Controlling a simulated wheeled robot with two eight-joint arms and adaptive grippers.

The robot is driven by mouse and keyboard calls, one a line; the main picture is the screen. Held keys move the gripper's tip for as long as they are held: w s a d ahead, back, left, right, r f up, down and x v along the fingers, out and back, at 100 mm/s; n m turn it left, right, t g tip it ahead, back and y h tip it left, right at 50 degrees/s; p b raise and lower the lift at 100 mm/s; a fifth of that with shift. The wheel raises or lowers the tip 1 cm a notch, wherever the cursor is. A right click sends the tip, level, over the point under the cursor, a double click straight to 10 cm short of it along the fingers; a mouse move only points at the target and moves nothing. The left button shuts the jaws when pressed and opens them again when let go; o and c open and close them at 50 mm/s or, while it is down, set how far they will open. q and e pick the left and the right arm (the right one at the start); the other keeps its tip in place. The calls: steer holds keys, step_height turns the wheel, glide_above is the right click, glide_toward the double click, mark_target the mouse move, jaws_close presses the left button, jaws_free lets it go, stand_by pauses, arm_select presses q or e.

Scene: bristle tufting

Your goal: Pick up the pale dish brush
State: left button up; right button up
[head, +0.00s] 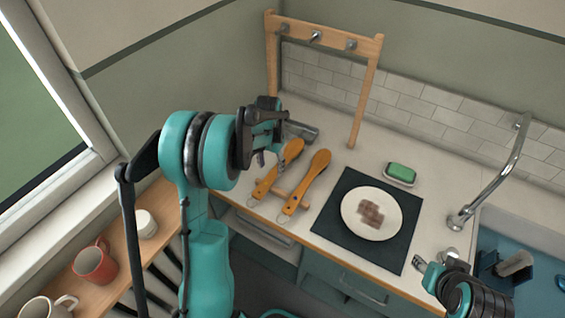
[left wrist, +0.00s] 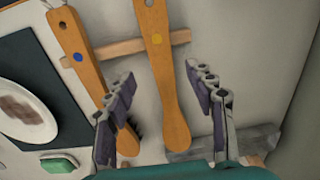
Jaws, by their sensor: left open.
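Two orange-brown wooden brushes lie side by side on the counter, handles across a small wooden rest. The left brush (head: 282,165) has a yellow dot in the left wrist view (left wrist: 158,45). The right brush (head: 308,182) has a blue dot there (left wrist: 80,50) and dark bristles. The yellow-dot brush's bristles are hidden, and I cannot tell for sure which is the pale one. My left gripper (head: 270,152) is open above the left brush; in its wrist view (left wrist: 165,105) the yellow-dot brush passes between the spread fingers. My right gripper (head: 428,275) is at the lower right, its opening unclear.
The wooden rest (left wrist: 118,48) crosses under the handles. A plate (head: 355,225) sits on a dark mat (head: 340,187) to the right, with green soap (head: 401,172) behind. A wooden hook frame (head: 358,118) stands at the back. Mugs (head: 94,266) line the left shelf; sink and tap (head: 505,180) are right.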

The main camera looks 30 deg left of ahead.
mark_target(271, 177)
arm_select(q)
steer(key=f+b, duration=0.3)
steer(key=f, duration=0.4)
steer(key=shift+a+f, duration=0.2)
steer(key=shift+r, duration=0.1)
steer(key=c, duration=0.3)
jaws_close()
